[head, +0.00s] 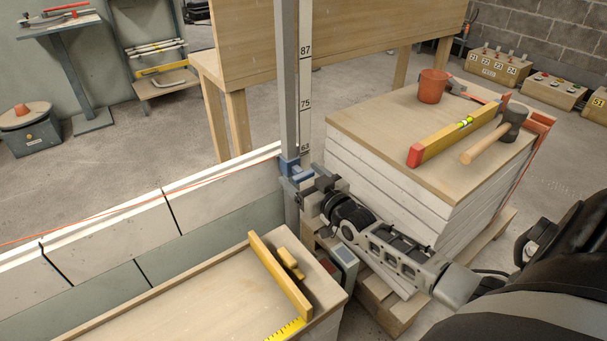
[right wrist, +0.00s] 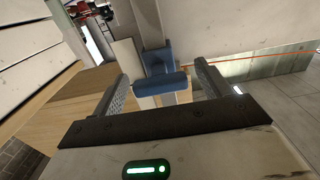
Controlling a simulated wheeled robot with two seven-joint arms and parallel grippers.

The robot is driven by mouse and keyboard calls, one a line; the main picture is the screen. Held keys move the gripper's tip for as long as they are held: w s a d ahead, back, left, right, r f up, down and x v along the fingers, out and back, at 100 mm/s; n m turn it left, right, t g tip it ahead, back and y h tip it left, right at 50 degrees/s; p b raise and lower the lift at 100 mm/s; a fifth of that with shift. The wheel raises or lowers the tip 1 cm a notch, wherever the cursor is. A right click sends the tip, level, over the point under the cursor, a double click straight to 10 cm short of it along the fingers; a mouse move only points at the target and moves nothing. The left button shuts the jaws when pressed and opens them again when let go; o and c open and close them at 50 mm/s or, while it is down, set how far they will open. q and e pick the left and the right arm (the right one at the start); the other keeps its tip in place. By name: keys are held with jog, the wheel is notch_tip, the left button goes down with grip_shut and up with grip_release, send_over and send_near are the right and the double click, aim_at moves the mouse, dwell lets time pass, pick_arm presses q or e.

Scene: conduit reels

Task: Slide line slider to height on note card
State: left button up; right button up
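The blue line slider (head: 289,168) sits on an upright grey pole (head: 290,80) beside a white scale strip (head: 305,75) marked 87, 75 and 63, around the lowest of these marks. My right gripper (head: 304,183) is at the slider from the right. In the right wrist view, the slider's blue bar (right wrist: 160,84) lies between the two spread fingers of the right gripper (right wrist: 161,76), with gaps on both sides. A small grey panel (head: 344,262) stands below my right arm; I cannot read it or tell whether it is the note card. My left gripper is out of view.
An orange line (head: 130,206) runs along the block wall (head: 215,197) at left. A block stack (head: 385,180) at right carries a yellow level (head: 455,138), a mallet (head: 490,142) and a red cup (head: 432,88).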

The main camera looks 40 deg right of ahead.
jog(key=shift+r, duration=0.2)
jog(key=shift+s, duration=0.25)
pick_arm(q)
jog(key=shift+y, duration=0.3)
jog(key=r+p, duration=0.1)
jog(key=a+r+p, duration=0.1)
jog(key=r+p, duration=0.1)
jog(key=p, duration=0.1)
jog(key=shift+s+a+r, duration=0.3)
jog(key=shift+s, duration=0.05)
pick_arm(e)
jog(key=s, duration=1.5)
jog(key=shift+s+a, duration=0.15)
